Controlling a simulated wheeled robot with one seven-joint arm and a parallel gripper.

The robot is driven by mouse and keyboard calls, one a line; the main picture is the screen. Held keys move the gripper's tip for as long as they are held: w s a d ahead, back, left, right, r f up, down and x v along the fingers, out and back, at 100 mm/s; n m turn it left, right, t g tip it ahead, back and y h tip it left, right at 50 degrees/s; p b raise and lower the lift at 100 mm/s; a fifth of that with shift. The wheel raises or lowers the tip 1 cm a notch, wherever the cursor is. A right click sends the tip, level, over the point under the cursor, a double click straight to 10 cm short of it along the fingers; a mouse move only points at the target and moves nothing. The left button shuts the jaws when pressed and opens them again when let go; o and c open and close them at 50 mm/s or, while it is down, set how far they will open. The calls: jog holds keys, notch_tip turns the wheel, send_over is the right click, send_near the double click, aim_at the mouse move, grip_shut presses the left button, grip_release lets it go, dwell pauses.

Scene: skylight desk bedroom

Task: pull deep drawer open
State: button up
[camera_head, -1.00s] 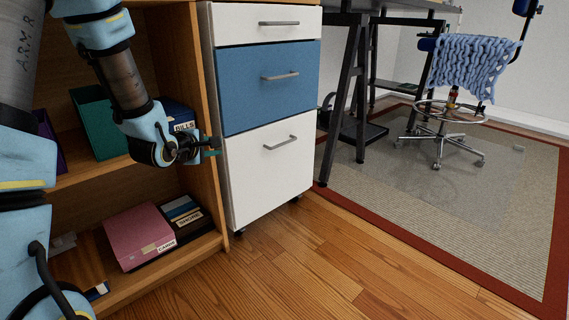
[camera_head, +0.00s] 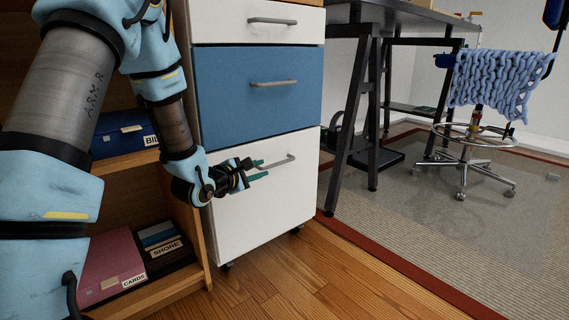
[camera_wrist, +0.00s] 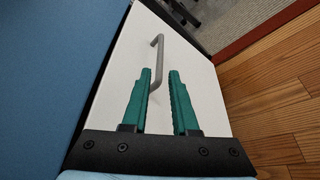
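The deep drawer (camera_head: 270,205) is the tall white bottom front of the cabinet, below a blue drawer, and it looks closed. Its grey bar handle (camera_head: 284,161) is on the upper part of the front. My gripper (camera_head: 262,170) is close to the left end of this handle, with its green fingers pointing right. In the wrist view, my gripper (camera_wrist: 160,72) is open, its fingers apart. The handle (camera_wrist: 159,50) shows just beyond and between the fingertips. I cannot tell whether they touch it.
A blue drawer (camera_head: 262,95) and a white top drawer (camera_head: 230,22) are above, both closed. An open wooden shelf with a pink box (camera_head: 108,262) is on the left. A desk with black legs (camera_head: 352,110) and a chair stand to the right. The wood floor (camera_head: 310,275) in front is clear.

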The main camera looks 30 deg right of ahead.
aim_at(276, 165)
jog(key=b+x, duration=0.4)
jog(key=x, duration=0.5)
jog(key=shift+w+d+f, duration=0.1)
jog(key=shift+d+f, duration=0.1)
jog(key=shift+f, duration=0.05)
jog(key=shift+w+d+b, duration=0.3)
jog(key=shift+w+d, duration=0.05)
jog(key=shift+d, duration=0.1)
jog(key=shift+c, duration=0.4)
grip_shut()
